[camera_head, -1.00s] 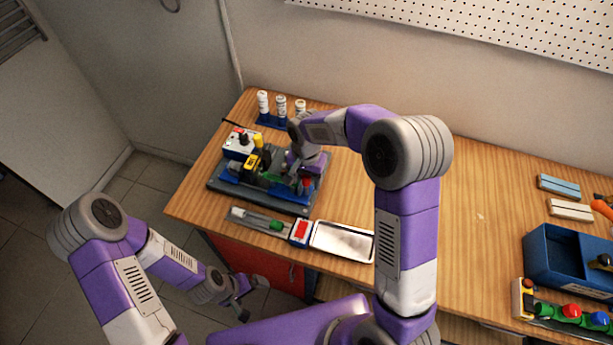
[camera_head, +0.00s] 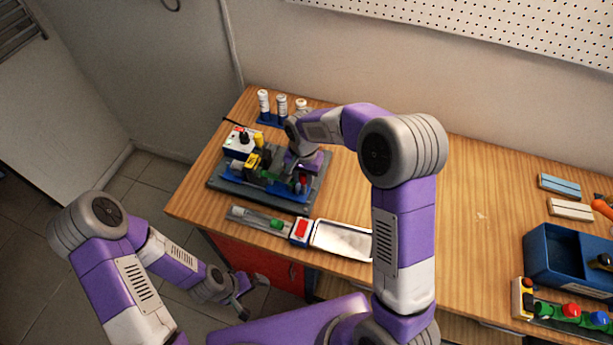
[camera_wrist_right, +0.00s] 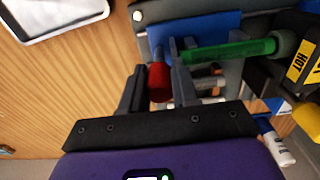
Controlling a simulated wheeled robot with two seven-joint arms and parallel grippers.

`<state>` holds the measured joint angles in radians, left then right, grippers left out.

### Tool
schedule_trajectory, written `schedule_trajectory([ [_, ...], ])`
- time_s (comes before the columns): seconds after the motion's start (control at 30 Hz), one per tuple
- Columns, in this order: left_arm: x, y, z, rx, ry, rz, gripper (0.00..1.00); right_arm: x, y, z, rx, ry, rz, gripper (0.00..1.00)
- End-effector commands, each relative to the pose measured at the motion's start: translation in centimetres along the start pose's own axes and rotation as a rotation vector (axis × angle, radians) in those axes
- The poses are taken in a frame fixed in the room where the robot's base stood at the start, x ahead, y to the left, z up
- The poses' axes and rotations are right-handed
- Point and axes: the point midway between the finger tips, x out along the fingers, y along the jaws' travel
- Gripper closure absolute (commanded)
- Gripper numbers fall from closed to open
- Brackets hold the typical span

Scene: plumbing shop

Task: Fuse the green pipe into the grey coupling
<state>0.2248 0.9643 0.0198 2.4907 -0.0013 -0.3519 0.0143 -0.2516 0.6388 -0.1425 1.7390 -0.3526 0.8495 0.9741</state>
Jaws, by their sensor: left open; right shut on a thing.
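The green pipe (camera_wrist_right: 232,50) lies level in a blue clamp (camera_wrist_right: 203,33) in the right wrist view; it also shows in the head view (camera_head: 267,176). Its right end meets a dull grey-green round piece (camera_wrist_right: 284,44) beside the black and yellow heater (camera_wrist_right: 303,62) marked HOT. I cannot tell whether that piece is the grey coupling or a heater part. My right gripper (camera_wrist_right: 160,85) is shut on a red handle (camera_wrist_right: 158,80) at the clamp's near side. My left gripper (camera_head: 255,297) is open and empty, off the table's front edge.
The fusion rig stands on a dark base (camera_head: 265,200) with a white control box (camera_head: 240,142). White bottles (camera_head: 281,104) stand behind it. A clear tray (camera_head: 258,220), a red-marked block (camera_head: 301,230) and a white tray (camera_head: 340,240) lie in front.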

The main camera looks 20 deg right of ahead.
Motion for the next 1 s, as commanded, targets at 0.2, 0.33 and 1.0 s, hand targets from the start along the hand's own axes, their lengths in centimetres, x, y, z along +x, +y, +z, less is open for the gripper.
schedule_trajectory([
  [0.2, -0.1, 0.0, 0.0, 0.0, 0.0, 0.0, 0.0, 0.0, -1.0, 0.0, -0.001, 0.0, 0.0, 0.87],
  [0.33, -0.2, 0.1, 0.0, 0.0, 0.0, 0.0, 0.0, 0.0, -1.5, 0.0, -0.001, 0.001, -0.001, 0.87],
  [1.0, -0.3, 0.1, 0.0, 0.0, 0.0, 0.0, 0.0, -0.1, -2.6, 0.1, -0.003, 0.003, -0.009, 0.87],
])
